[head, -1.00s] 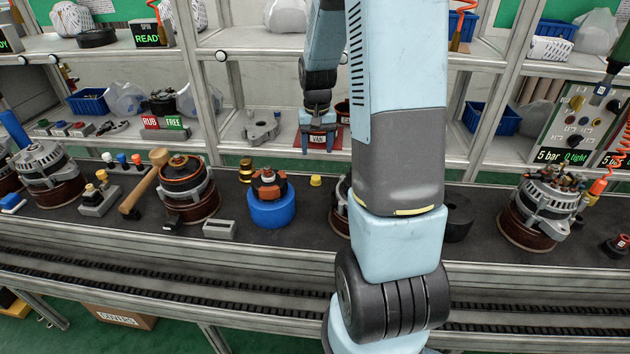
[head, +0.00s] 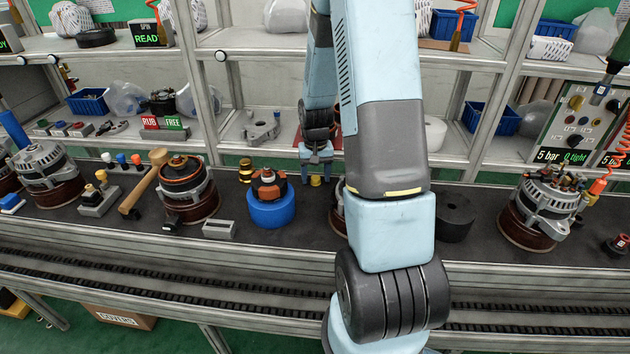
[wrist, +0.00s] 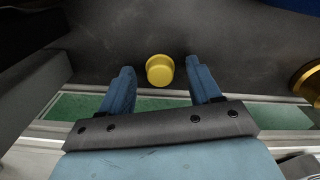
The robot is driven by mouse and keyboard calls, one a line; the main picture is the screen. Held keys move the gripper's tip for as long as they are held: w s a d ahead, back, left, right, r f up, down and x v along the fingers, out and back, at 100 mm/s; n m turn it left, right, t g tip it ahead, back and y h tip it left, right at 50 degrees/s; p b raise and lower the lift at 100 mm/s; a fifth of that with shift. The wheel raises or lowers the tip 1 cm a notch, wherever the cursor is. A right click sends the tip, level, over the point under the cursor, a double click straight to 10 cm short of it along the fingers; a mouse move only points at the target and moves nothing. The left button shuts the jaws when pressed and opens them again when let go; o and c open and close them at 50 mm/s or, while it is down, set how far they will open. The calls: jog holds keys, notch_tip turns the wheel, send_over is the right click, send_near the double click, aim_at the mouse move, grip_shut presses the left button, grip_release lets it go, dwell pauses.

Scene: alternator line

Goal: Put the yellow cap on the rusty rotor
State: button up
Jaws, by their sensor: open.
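The yellow cap (head: 316,181) stands on the dark bench top, to the right of the blue ring. In the wrist view the cap (wrist: 160,69) is between and slightly beyond my open fingertips, with a gap on both sides. My gripper (head: 316,168) is open and low over the cap in the head view; its blue fingers also show in the wrist view (wrist: 157,78). The rusty rotor (head: 268,185) sits upright in the blue ring holder (head: 271,209), left of the cap. I cannot tell whether the fingers touch the bench.
A brass part (head: 246,170) stands left of the rotor. An alternator half on a brown base (head: 187,189) and a mallet (head: 142,183) are farther left. A black ring (head: 456,215) lies right of my arm. My arm hides part of the bench.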

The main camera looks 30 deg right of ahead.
jog(key=shift+c, duration=0.2)
jog(key=c, duration=1.1)
jog(key=shift+o, duration=0.2)
